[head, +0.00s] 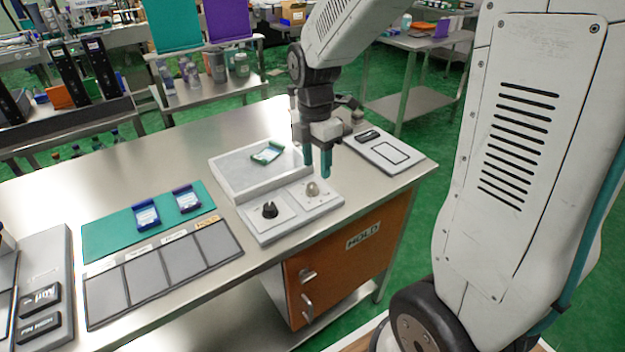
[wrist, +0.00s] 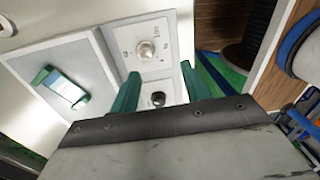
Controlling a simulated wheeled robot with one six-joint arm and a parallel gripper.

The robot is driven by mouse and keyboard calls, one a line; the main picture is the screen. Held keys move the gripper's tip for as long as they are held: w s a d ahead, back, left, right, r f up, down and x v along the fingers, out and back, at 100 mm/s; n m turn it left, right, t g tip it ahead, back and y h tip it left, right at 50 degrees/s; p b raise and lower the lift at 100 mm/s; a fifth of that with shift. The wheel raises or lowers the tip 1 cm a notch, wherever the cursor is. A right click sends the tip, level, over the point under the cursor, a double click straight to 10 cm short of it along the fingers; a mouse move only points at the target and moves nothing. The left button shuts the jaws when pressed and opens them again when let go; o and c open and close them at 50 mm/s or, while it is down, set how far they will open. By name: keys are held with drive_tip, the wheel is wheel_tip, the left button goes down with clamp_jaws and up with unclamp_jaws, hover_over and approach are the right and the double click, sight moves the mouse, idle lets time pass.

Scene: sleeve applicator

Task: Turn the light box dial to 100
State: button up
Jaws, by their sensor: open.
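The light box (head: 232,178) is a pale box with a flat top on the steel table, and a green-framed item (head: 268,153) lies on it. Its front control panel (head: 268,235) has two dials: a black knob (head: 269,210) on the left and a silver knob (head: 312,188) on the right. In the wrist view the silver knob (wrist: 146,49) has small marks around it, too small to read. The black knob (wrist: 157,99) shows between my fingers there. My gripper (head: 317,175) is open and empty, pointing down above the panel's right end, apart from both knobs.
A grey tray with a dark-outlined square (head: 390,153) stands right of the light box. A teal mat (head: 110,236) with two blue-framed items and a row of grey panels (head: 148,278) lies to the left. An orange cabinet (head: 340,262) marked HOLD is below the table.

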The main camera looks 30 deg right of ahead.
sight(312, 184)
drive_tip(key=n, duration=0.1)
drive_tip(key=w+n, duration=0.1)
drive_tip(key=n, duration=0.2)
drive_tip(key=shift+w+r+t, duration=0.3)
drive_tip(key=shift+w, duration=0.05)
drive_tip(key=shift+w+f+n, duration=0.1)
drive_tip(key=shift+n, duration=0.7)
wheel_tip(312, 184, down, 8)
drive_tip(key=shift+r, duration=0.15)
drive_tip(key=shift+c, duration=0.4)
drive_tip(key=c, duration=0.9)
